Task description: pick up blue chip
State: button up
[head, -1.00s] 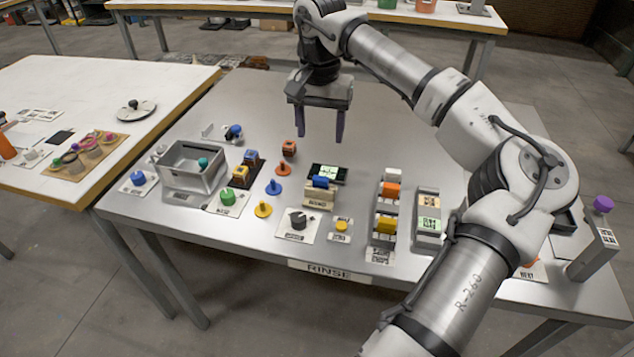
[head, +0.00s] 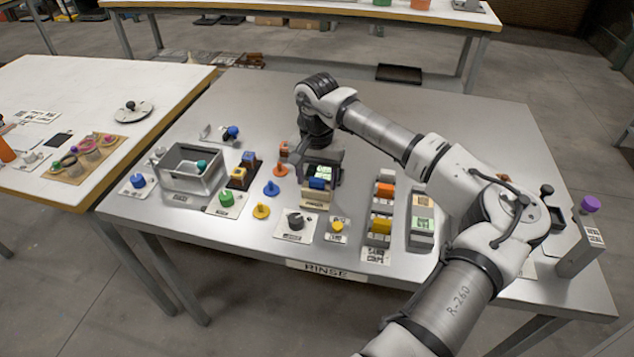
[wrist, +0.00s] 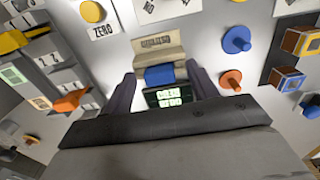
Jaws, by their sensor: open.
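The blue chip (head: 319,184) sits in a beige holder (head: 317,199) in front of a small lit display, near the middle of the table. It also shows in the wrist view (wrist: 160,76). My gripper (head: 318,178) is low over the holder, its fingers open on either side of the display and chip. In the wrist view, the fingertips of my gripper (wrist: 160,71) flank the blue chip with gaps on both sides. Nothing is held. The display (wrist: 168,97) lies between the fingers, partly hidden by the gripper body.
An orange peg (head: 281,171) and a blue peg (head: 271,188) stand close to the left. A grey dial (head: 295,220) stands in front, and a metal bin (head: 190,175) far left. The back of the table is clear.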

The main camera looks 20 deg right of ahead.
aim_at(317, 179)
jog(key=shift+c, duration=0.2)
jog(key=c, duration=1.1)
jog(key=shift+r, duration=0.15)
jog(key=shift+d+r+b, duration=0.1)
jog(key=shift+r+b, duration=1.15)
jog(key=shift+r, duration=8.65)
